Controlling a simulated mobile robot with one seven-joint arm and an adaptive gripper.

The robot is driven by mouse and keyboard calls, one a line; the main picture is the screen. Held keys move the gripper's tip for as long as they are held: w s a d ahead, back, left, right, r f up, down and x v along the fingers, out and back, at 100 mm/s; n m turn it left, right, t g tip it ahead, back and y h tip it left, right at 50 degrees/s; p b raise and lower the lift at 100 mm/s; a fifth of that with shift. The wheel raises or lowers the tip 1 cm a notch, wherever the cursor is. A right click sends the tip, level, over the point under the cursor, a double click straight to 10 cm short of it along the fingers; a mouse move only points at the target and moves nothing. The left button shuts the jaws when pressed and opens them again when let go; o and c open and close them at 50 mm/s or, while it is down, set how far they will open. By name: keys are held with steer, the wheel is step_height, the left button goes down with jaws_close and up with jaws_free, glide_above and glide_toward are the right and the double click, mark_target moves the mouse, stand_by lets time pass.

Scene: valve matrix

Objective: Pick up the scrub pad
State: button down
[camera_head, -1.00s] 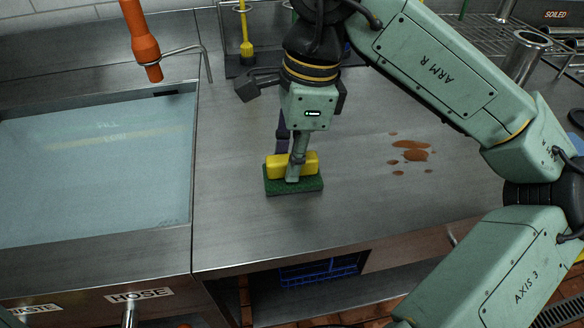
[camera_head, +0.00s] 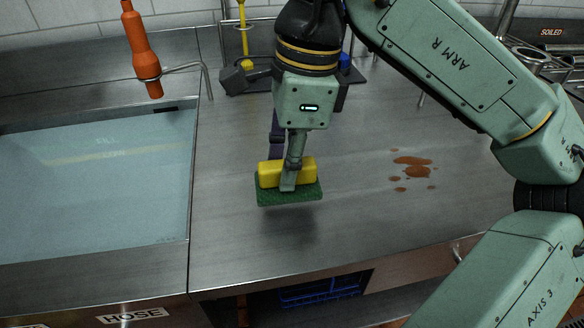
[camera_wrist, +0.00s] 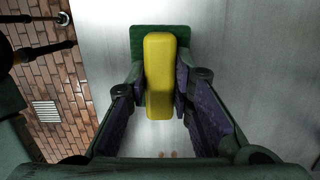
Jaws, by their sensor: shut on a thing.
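The scrub pad has a yellow grip block on top (camera_head: 286,172) and a green scouring base (camera_head: 290,193). My gripper (camera_head: 283,170) is shut on the yellow block, one finger on its near side and one behind. The pad appears raised above the steel counter and stays roughly level. In the wrist view the yellow block (camera_wrist: 160,75) sits between the two fingers of my gripper (camera_wrist: 160,88), and part of the green base shows at its far end. The rest of the base is hidden by the block and fingers.
A water-filled sink (camera_head: 90,180) lies to the left, with an orange sprayer (camera_head: 141,50) over its back edge. A reddish-brown spill (camera_head: 412,168) is on the counter (camera_head: 370,230) to the right. A yellow-handled tool (camera_head: 244,35) stands at the back.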

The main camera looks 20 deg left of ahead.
steer(key=s+d+r+b, duration=0.1)
steer(key=s+b, duration=0.1)
steer(key=s, duration=1.2)
steer(key=shift+r, duration=0.15)
steer(key=c, duration=2)
jaws_free()
jaws_close()
steer(key=shift+w, duration=0.1)
